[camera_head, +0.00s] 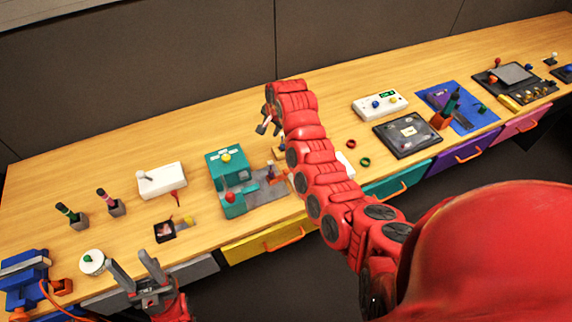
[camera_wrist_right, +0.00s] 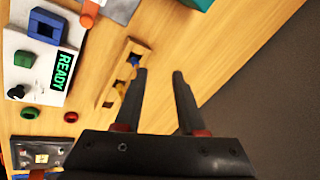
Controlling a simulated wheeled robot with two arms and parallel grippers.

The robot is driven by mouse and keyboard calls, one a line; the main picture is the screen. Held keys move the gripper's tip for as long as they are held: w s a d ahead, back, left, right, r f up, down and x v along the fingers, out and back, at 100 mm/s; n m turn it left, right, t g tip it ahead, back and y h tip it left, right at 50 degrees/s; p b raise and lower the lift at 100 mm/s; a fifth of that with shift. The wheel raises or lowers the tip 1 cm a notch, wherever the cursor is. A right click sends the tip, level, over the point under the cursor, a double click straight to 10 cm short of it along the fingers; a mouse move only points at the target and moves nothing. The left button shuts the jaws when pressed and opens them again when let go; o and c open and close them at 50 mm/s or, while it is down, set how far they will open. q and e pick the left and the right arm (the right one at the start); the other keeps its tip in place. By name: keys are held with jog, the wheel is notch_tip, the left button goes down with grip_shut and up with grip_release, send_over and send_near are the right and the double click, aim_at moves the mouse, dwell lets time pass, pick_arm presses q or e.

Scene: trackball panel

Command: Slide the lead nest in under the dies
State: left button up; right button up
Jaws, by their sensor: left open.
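A teal press-like machine (camera_head: 225,168) stands left of centre in the head view, with a red knob and a yellow top button. A grey plate (camera_head: 268,190) extends from its right side, carrying a small purple and orange piece (camera_head: 271,173); I cannot tell for sure which part is the lead nest, and the dies are not clearly visible. My right gripper (camera_head: 269,126) is beyond the plate, toward the back, and shows open and empty in the right wrist view (camera_wrist_right: 158,78). My left gripper (camera_head: 132,262) is open and empty near the front edge, left of the machine.
In the wrist view a wooden holder (camera_wrist_right: 122,75) with blue and yellow parts lies beside my fingers, and a white box (camera_wrist_right: 38,60) reads READY. A white box with a lever (camera_head: 162,181) stands left of the machine. Red and green rings (camera_head: 365,162) lie right of my right arm.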

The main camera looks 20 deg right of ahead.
jog(key=s+d+r+m+g, duration=0.1)
jog(key=s+d+r+g, duration=0.1)
jog(key=s+r+g, duration=0.45)
jog(key=t+b, duration=0.2)
jog(key=b, duration=0.3)
send_over(286, 170)
notch_tip(286, 170, down, 12)
jog(key=shift+s+r, duration=0.1)
jog(key=shift+r, duration=0.15)
jog(key=shift+f+p, duration=0.75)
jog(key=shift+p, duration=0.25)
notch_tip(286, 170, down, 4)
jog(key=shift+r+p, duration=0.1)
jog(key=shift+p, duration=0.3)
jog(key=shift+f, duration=1.15)
grip_shut()
